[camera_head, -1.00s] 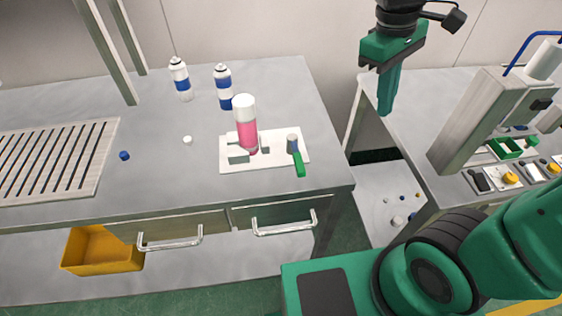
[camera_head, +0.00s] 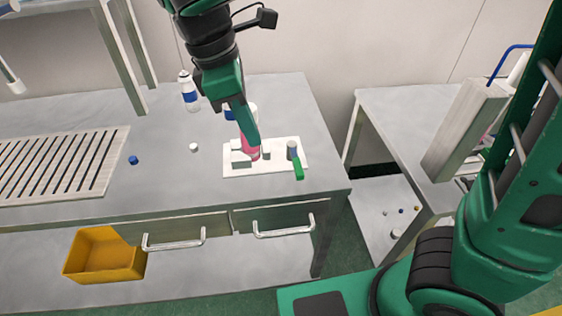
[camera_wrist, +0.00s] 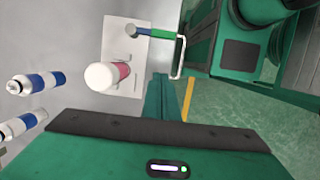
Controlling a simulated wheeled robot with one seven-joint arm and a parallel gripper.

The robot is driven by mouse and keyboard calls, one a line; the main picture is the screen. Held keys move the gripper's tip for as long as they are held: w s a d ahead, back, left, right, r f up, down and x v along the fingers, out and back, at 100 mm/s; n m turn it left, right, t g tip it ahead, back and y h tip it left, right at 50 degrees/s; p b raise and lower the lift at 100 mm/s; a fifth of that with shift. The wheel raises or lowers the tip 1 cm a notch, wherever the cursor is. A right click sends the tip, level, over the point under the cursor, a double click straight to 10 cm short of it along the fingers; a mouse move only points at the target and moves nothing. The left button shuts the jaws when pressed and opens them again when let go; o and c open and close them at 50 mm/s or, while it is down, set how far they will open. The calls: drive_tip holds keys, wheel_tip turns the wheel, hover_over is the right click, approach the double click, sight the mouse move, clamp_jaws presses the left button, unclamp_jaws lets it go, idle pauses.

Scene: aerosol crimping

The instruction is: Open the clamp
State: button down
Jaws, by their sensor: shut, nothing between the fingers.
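The clamp is a white plate (camera_head: 238,171) with grey jaw blocks (camera_head: 241,160) and a grey post (camera_head: 292,150) with a green handle (camera_head: 298,171). It lies on the grey bench near its right front. A pink can stands between the blocks, its pink side (camera_head: 250,153) partly hidden by my gripper; its white cap (camera_wrist: 101,76) shows in the wrist view. My gripper (camera_head: 254,142) is shut and empty, pointing down in front of the can in the head view. In the wrist view my fingers (camera_wrist: 164,82) are apart from the green handle (camera_wrist: 162,33).
A blue-and-white can (camera_head: 189,92) stands behind on the bench; another is mostly hidden by my gripper. A small blue cap (camera_head: 133,160) and white cap (camera_head: 194,147) lie left of the plate. A slatted rack (camera_head: 62,162) is farther left. A second table (camera_head: 400,120) stands right, across a gap.

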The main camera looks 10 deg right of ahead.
sight(295, 164)
drive_tip(key=x, duration=0.9)
drive_tip(key=shift+d+f, duration=0.15)
drive_tip(key=shift+f, duration=0.2)
drive_tip(key=shift+s+d+f, duration=0.1)
drive_tip(key=shift+d+f, duration=0.05)
drive_tip(key=shift+d, duration=1.85)
drive_tip(key=shift+a, duration=0.15)
